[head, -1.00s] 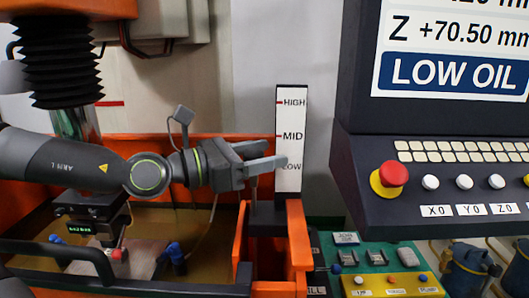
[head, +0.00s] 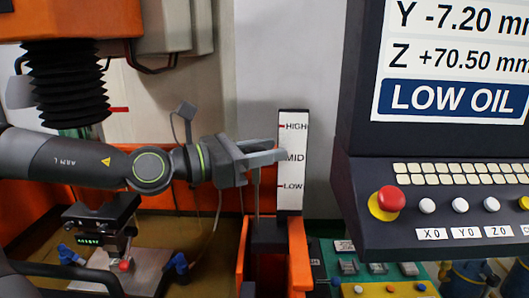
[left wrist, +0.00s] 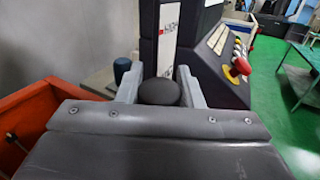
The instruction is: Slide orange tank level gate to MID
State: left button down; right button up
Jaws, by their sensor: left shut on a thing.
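The level scale (head: 291,200) is a white upright strip marked HIGH, MID and LOW in the head view. It stands at the orange tank's (head: 298,258) edge. My left gripper (head: 268,157) is shut in front of the scale, its fingers level with the MID mark. A thin grey rod (head: 256,195) runs down from the fingers toward the tank. In the left wrist view, a dark round knob (left wrist: 160,92) sits between the two fingers of my left gripper (left wrist: 158,88). The fingers hide the knob in the head view. My right gripper is not in view.
A control console (head: 440,205) with a red emergency button (head: 389,200) stands close on the right. A green panel (head: 365,275) lies below it. The grey wall behind the scale is clear.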

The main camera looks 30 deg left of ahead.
pick_arm(q)
jog(key=shift+r, duration=0.65)
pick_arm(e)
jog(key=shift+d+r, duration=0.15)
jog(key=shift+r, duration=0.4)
pick_arm(q)
jog(key=c, duration=1)
grip_release()
jog(key=shift+w+f, duration=0.1)
jog(key=shift+o, duration=0.2)
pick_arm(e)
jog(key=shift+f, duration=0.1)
